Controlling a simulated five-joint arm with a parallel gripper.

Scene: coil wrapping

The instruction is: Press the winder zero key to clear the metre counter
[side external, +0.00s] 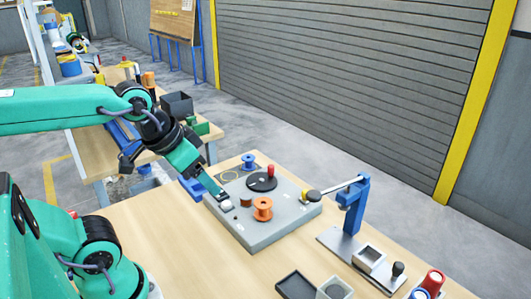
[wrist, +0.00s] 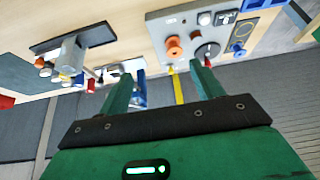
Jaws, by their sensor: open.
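The grey winder box (side external: 262,232) sits on the wooden table. On it are a black disc with a red knob (side external: 261,182), an orange spool (side external: 262,208) and a small pale round part (side external: 227,205) near the left edge. My gripper (side external: 212,187) slants down toward the winder's left edge; contact cannot be told. In the wrist view its green fingers (wrist: 160,80) are apart with nothing held.
A blue post with a lever (side external: 353,195) stands right of the winder. An open black tray (side external: 296,286), a small grey box and red-capped parts (side external: 433,281) lie at the front right. A blue spool (side external: 248,161) is behind the disc.

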